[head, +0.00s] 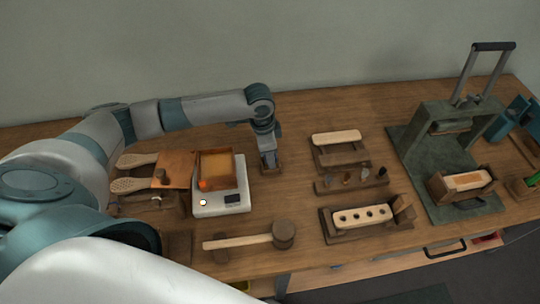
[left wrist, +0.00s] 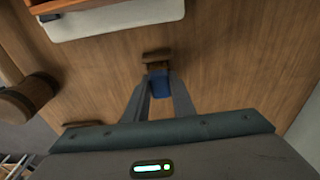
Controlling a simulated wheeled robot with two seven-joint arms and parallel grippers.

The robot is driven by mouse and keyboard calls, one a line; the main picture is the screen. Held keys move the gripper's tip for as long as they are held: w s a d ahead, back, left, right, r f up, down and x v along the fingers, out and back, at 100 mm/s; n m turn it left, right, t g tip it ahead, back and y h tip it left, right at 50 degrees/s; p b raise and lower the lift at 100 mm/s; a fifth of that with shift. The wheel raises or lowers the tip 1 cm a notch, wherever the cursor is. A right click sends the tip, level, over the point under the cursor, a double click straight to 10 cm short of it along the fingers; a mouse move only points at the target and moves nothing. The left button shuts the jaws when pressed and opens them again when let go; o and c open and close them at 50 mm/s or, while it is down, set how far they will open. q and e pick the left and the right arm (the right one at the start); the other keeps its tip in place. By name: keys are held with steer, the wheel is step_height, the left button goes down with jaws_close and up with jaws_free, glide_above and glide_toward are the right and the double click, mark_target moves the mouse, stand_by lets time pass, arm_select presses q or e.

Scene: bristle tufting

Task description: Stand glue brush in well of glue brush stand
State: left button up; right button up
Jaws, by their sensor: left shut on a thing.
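My left gripper (head: 269,153) points down at the middle of the bench, right of the white scale. In the left wrist view its fingers (left wrist: 159,80) are shut on a small blue piece (left wrist: 160,85), which appears to be the glue brush. My right gripper is not in view.
The white scale (head: 221,201) carries an orange-lit tray (head: 217,168) on the left. A wooden mallet (head: 283,235) lies in front. Wooden racks (head: 345,160) and a drilled block (head: 362,216) are on the right, before a green press (head: 440,142). Bench behind the stand is clear.

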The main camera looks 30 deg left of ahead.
arm_select(q)
steer(key=shift+f, duration=0.25)
steer(key=o, duration=1.4)
steer(key=shift+r+p, duration=3.5)
steer(key=shift+p, duration=0.6)
steer(key=shift+s+d+f, duration=0.1)
steer(key=shift+d, duration=0.05)
